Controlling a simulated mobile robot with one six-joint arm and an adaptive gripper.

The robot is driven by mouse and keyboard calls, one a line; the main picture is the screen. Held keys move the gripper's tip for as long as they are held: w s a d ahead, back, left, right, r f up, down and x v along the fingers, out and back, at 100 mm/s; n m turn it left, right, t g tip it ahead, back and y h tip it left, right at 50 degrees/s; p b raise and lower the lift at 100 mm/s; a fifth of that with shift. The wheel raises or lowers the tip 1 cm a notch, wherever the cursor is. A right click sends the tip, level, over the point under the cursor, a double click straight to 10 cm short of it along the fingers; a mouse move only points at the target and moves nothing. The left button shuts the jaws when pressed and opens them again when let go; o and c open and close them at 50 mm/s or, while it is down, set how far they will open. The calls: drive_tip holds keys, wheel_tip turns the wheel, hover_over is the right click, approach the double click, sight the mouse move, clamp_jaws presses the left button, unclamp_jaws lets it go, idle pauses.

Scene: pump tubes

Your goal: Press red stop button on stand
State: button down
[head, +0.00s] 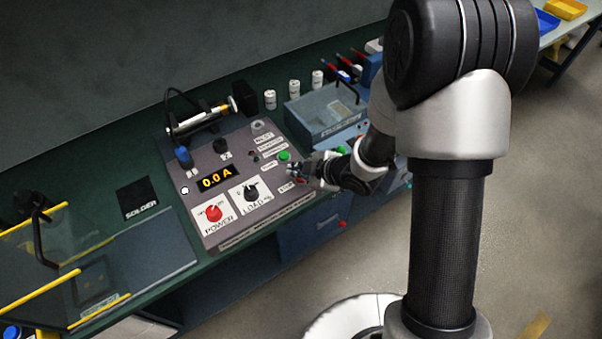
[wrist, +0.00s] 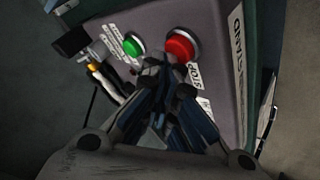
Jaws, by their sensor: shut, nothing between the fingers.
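The red stop button (wrist: 181,46) sits on the grey stand panel (wrist: 215,20) in the wrist view, with a "STOP" label beside it. A green button (wrist: 133,45) is to its left. My gripper (wrist: 157,68) is shut and empty, its fingertips just below and left of the red button in that view. I cannot tell whether they touch the panel. In the head view, my gripper (head: 293,170) is over the right side of the stand (head: 205,160), near the green button (head: 284,156). The red stop button is mostly hidden behind my gripper there.
Grey floor (head: 440,270) is open at right.

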drive_tip(key=shift+r, duration=0.55)
wheel_tip(320, 180, up, 5)
drive_tip(key=p, duration=0.5)
drive_tip(key=shift+r, duration=0.1)
idle(0.5)
